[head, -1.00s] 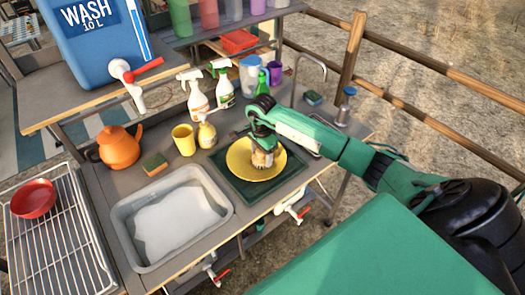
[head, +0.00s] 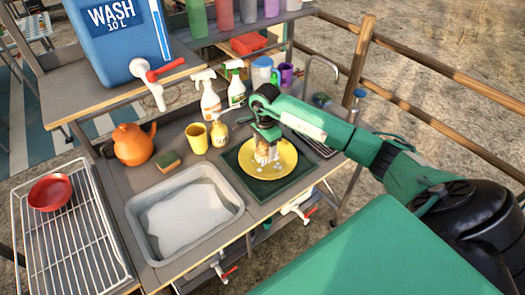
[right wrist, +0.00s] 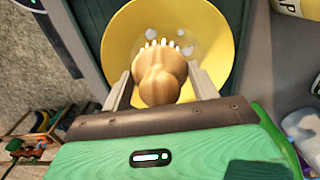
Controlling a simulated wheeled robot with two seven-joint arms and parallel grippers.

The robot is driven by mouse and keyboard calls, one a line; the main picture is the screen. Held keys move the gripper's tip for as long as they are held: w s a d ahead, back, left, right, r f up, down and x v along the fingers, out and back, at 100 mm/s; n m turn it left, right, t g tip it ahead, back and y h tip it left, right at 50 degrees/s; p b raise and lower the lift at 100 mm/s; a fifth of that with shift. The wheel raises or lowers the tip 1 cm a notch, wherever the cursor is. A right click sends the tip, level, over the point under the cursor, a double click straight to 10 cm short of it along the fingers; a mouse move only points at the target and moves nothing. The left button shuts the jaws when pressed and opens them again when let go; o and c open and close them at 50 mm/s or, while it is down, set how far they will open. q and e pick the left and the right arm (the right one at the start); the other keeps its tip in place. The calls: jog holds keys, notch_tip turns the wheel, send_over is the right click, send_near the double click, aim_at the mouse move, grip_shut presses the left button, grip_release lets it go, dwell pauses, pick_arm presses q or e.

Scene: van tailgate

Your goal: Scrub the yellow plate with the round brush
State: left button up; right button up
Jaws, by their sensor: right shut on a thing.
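The yellow plate (head: 284,163) lies on a dark green mat (head: 256,187) on the counter, right of the wash basin. White suds spots show on the plate. My right gripper (head: 266,137) is above the plate and shut on the round brush (head: 262,154). In the right wrist view, the brush's wooden body (right wrist: 160,78) sits between the two fingers of the gripper (right wrist: 162,90). Its pale bristles point at the yellow plate (right wrist: 205,30), where several suds spots show. The bristles appear to be at the plate's surface. My left gripper is not in view.
A grey basin (head: 134,212) of whitish water stands left of the mat. A yellow cup (head: 196,138), a small yellow bottle (head: 219,134) and spray bottles (head: 210,103) stand behind. A sponge (head: 168,161), orange kettle (head: 133,145) and rack with a red bowl (head: 50,192) are left.

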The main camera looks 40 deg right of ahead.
jog(key=shift+r, duration=0.6)
jog(key=shift+r+p, duration=0.3)
jog(key=shift+r, duration=0.05)
jog(key=shift+r+p, duration=0.3)
jog(key=shift+r, duration=0.65)
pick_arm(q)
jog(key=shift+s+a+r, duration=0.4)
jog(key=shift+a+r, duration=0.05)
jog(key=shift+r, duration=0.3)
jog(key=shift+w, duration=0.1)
pick_arm(e)
jog(key=shift+a, duration=0.1)
